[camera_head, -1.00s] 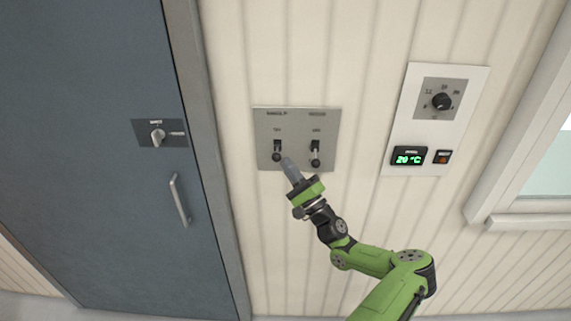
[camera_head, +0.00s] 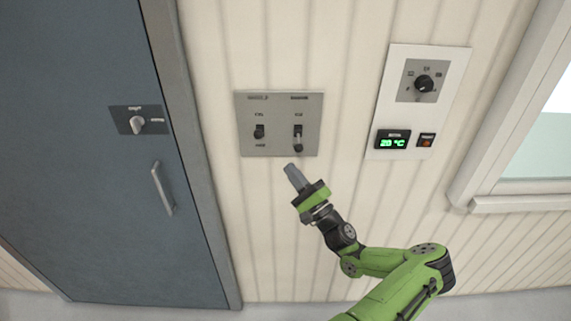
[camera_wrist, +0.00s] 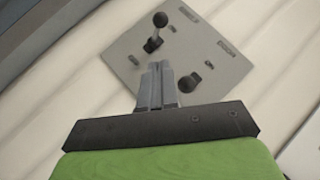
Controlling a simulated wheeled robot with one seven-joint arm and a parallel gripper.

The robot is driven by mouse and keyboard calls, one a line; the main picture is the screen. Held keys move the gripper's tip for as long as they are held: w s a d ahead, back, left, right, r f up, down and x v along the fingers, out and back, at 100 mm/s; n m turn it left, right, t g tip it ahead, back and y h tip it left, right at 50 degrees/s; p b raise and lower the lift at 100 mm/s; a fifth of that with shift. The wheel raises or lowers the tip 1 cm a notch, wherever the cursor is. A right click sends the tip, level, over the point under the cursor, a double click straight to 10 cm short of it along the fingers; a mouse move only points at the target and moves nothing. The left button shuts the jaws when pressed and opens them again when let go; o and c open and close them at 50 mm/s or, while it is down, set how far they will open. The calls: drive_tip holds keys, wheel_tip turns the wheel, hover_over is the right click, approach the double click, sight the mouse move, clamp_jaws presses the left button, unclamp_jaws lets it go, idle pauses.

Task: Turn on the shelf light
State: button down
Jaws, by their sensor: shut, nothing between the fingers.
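A grey switch plate (camera_head: 278,150) on the wall carries two toggle levers. The left lever (camera_head: 259,132) is tilted up and the right lever (camera_head: 298,141) is tilted down. Their labels are too small to read, so I cannot tell which is the shelf light. In the wrist view the plate (camera_wrist: 160,60) appears rotated, with the left lever (camera_wrist: 155,33) and the right lever (camera_wrist: 190,84) both visible. My gripper (camera_head: 290,170) is shut and empty, its tips just below the plate's lower edge in the head view. It touches neither lever.
A blue-grey door (camera_head: 90,200) with a handle (camera_head: 163,188) and a rotary lock (camera_head: 138,124) stands at left. A white panel (camera_head: 415,115) with a black knob (camera_head: 424,83) and a 20 °C display (camera_head: 392,141) is right of the plate. A window (camera_head: 535,150) is at far right.

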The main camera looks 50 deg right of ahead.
drive_tip(key=s, duration=0.2)
drive_tip(key=s+f, duration=0.1)
drive_tip(key=s, duration=0.1)
drive_tip(key=shift+s+a, duration=0.1)
drive_tip(key=shift+a, duration=0.15)
